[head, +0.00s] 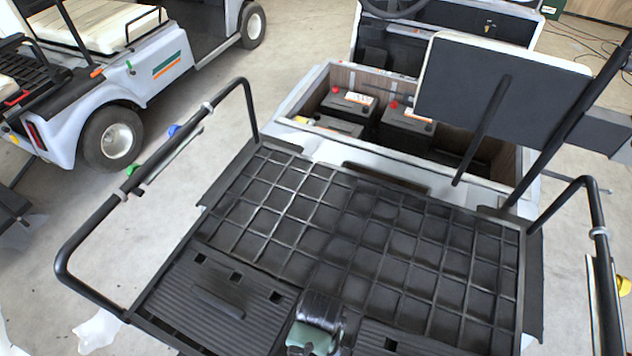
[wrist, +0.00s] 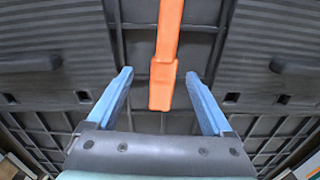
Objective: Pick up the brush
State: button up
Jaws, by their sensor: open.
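In the wrist view an orange bar (wrist: 163,84), which looks like the brush's handle, lies over the dark cart deck. Its thicker near end is between my fingers, and the rest runs out of the top edge, so no bristles show. My gripper (wrist: 159,77) is open, with one blue finger on each side of the bar and a gap on both sides. I cannot tell how far above the deck the fingers are. In the head view I cannot make out the brush; a dark and green part at the bottom centre, probably my wrist, covers part of the deck.
The black gridded deck (head: 330,215) has bent side rails, the left one (head: 100,222) and the right one (head: 600,240). Behind it is an open bay with batteries (head: 345,105) and a raised seat panel (head: 495,95). Another cart (head: 160,65) stands at left; concrete floor lies between.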

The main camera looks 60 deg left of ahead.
jog(key=shift+a+f, duration=0.2)
jog(key=shift+f, duration=1.3)
jog(key=shift+a+f, duration=0.15)
jog(key=shift+f, duration=1.3)
grip_shut()
